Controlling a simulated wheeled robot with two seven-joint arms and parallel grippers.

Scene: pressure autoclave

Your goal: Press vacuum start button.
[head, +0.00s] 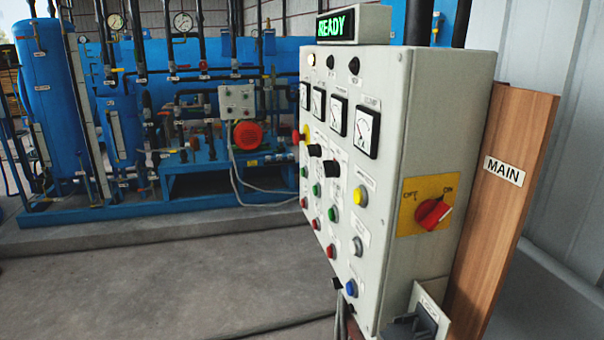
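A light grey control panel (440,130) stands right of centre in the head view, its button face turned left and seen at a steep angle. Green buttons (333,214) and red buttons (332,243) sit in rows on its lower face. A yellow button (360,195) and a blue button (351,288) are nearer its right edge. The small labels beside them are too blurred to read, so I cannot tell which button is vacuum start. A display (336,25) on top reads READY in green. Neither of my grippers is in view.
A red rotary switch (433,212) on a yellow plate is on the panel's side. A wooden board (500,200) marked MAIN stands to the right. Blue tanks and pipework (130,100) fill the back left. The concrete floor (150,280) in front is clear.

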